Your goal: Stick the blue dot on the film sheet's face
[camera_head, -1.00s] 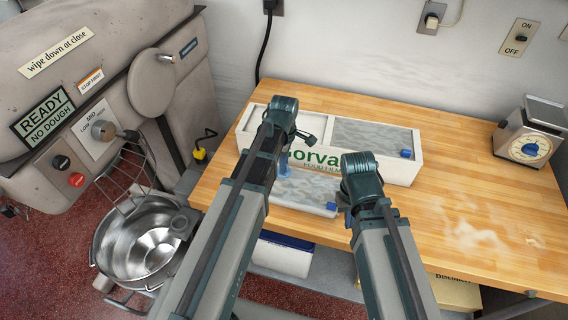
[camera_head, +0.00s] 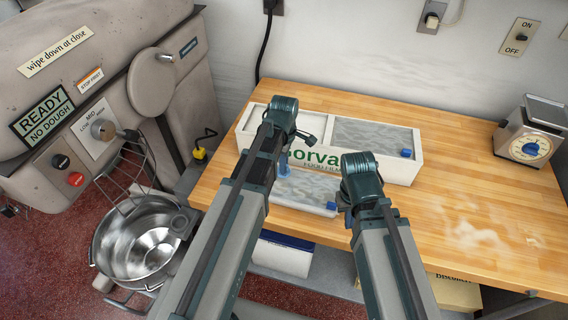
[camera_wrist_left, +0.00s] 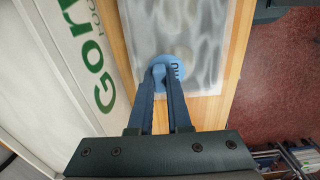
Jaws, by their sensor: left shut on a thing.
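The film sheet (camera_head: 290,191) is a flat grey, wavy-faced piece lying on the table in front of the white box. It also shows in the left wrist view (camera_wrist_left: 203,30). A blue tab (camera_head: 331,206) sits at its near right corner. My left gripper (camera_wrist_left: 159,72) is shut on the blue dot (camera_wrist_left: 176,64), a round disc with dark marks. The dot is over the film sheet's face near one end; I cannot tell whether it touches. In the head view, my left fingers (camera_head: 284,163) point down at the sheet. My right gripper (camera_head: 347,200) is beside the sheet's right end, its fingers mostly hidden.
The white box (camera_head: 401,174) with green lettering stands behind the sheet; its right part has a grey wavy top and a blue tab (camera_head: 406,153). A scale (camera_head: 532,138) stands at the back right. A mixer bowl (camera_head: 140,240) is at left.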

